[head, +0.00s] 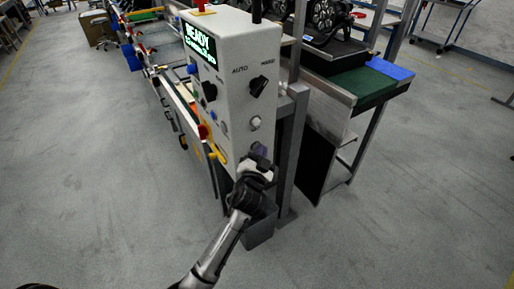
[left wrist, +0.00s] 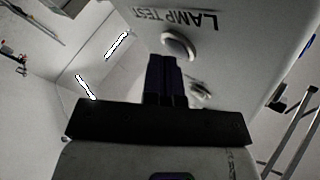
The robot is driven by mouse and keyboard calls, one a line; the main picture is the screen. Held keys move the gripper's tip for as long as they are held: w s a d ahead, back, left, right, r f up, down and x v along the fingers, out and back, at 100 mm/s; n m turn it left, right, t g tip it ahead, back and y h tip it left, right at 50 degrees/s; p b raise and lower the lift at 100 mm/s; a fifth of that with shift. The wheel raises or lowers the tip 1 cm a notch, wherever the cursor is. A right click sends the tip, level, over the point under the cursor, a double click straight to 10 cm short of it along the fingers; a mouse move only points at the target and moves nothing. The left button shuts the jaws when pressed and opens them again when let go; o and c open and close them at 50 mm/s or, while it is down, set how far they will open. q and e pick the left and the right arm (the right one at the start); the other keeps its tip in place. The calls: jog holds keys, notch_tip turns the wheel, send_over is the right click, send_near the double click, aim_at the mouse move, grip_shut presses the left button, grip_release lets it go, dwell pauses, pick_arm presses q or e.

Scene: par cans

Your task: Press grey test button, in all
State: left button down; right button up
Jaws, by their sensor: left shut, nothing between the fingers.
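The grey test button (left wrist: 180,45) is a pale round button on the control box, beside the label LAMP TEST in the left wrist view. In the head view a pale round button (head: 256,122) shows on the box's right face, just above my left gripper (head: 262,152). My left gripper is shut and empty; in the left wrist view its dark fingers (left wrist: 165,62) point at the panel, with their tips close beside the button. I cannot tell whether they touch it. The lower part of that face is hidden behind the gripper. My right gripper is not in view.
The control box (head: 232,45) has a green READY display (head: 200,44), a black AUTO/HAND knob (head: 258,86) and another black knob (head: 210,92). A metal post (head: 290,140) and a bench with a green mat (head: 362,85) stand to its right. Floor in front is clear.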

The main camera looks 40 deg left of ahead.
pick_arm(q)
jog(key=shift+d, duration=0.1)
jog(key=shift+s+d, duration=0.2)
jog(key=shift+d, duration=0.5)
jog(key=shift+s+d+b, duration=0.15)
jog(key=shift+s+d, duration=0.05)
jog(key=shift+d, duration=0.6)
jog(key=shift+s+d+b, duration=0.1)
jog(key=shift+s+d, duration=0.05)
jog(key=shift+d, duration=0.65)
jog(key=shift+s+d+b, duration=0.15)
jog(key=shift+s+d, duration=0.05)
jog(key=shift+d, duration=0.6)
